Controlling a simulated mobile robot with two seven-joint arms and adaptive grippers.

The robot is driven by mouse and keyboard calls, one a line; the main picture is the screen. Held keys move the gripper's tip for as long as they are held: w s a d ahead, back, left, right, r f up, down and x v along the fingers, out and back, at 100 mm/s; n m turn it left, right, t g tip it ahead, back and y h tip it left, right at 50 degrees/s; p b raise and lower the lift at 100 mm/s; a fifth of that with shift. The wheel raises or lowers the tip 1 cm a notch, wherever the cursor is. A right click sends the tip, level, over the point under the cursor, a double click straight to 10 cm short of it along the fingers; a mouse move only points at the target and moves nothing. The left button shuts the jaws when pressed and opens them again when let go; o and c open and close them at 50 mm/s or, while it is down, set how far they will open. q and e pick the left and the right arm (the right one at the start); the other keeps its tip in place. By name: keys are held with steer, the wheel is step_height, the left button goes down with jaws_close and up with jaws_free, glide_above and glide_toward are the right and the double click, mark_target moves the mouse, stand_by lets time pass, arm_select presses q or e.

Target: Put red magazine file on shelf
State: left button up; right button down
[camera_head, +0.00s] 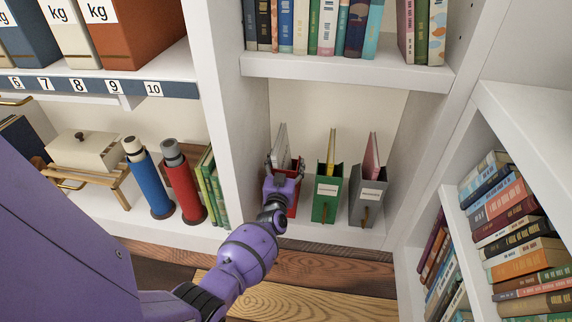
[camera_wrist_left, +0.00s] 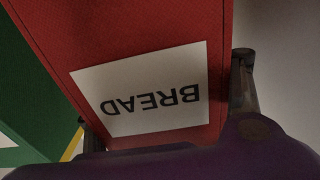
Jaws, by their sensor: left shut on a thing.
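The red magazine file (camera_head: 293,198) stands in the lower middle shelf compartment, left of a green file, with pale papers (camera_head: 281,146) showing at its top. My left gripper (camera_head: 284,168) is shut on it, and my purple hand hides much of its front. In the left wrist view the red file (camera_wrist_left: 130,30) fills the middle, with a white label (camera_wrist_left: 145,90) reading BREAD upside down. The left gripper's fingers (camera_wrist_left: 168,100) show at both sides of the file. The shelf (camera_head: 335,228) is white. My right gripper is not in view.
A green magazine file (camera_head: 326,197) and a grey one (camera_head: 368,200) stand to the right. A book-filled shelf (camera_head: 345,70) is above.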

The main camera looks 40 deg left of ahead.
arm_select(q)
steer(key=shift+w+a+f, duration=0.1)
stand_by(1.1)
steer(key=o, duration=1.9)
steer(key=shift+c, duration=0.2)
steer(key=shift+o, duration=0.8)
steer(key=shift+f, duration=0.1)
steer(key=v, duration=0.7)
steer(key=shift+s, duration=0.25)
steer(key=shift+f, duration=0.15)
